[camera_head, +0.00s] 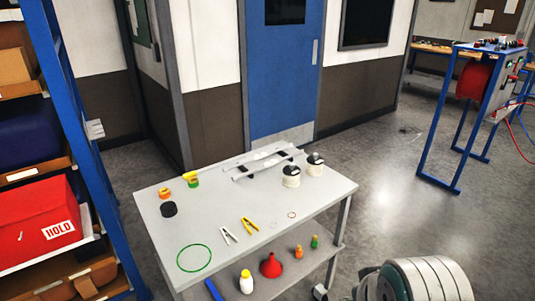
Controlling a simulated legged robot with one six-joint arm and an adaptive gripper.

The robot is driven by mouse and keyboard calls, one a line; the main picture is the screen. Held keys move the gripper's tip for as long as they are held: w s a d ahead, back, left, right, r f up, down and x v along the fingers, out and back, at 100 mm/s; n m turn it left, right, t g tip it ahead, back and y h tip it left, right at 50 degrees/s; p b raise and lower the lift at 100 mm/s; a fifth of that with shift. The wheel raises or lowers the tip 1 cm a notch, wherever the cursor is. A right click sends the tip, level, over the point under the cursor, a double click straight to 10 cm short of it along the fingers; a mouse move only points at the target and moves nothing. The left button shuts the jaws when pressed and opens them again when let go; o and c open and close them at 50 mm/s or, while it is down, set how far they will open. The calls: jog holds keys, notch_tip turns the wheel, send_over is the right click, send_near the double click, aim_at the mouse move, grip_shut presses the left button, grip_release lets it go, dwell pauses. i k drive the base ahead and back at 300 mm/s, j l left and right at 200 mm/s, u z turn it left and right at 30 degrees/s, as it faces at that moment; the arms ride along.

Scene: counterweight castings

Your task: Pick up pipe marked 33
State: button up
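Two slim grey pipe-like rods lie near the back edge of the grey table (290,218). The rear rod (252,156) and the front rod (262,166) run roughly parallel, with small dark and white pieces between them. Any number on them is too small to read, so I cannot tell which is marked 33. My gripper is not in view. A rounded, white ribbed part at the bottom right may belong to my arm.
White jars with dark tops (291,177) stand right of the rods. Yellow-handled pliers (250,224), a black disc (169,209) and a green ring (194,258) lie on the table. A red funnel (271,266) is on its lower shelf. A blue-framed rack (85,150) stands left.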

aim_at(260, 157)
jog(key=i+j, duration=0.15)
jog(key=i, duration=0.25)
jog(key=i+j+u, duration=0.15)
jog(key=i, duration=0.3)
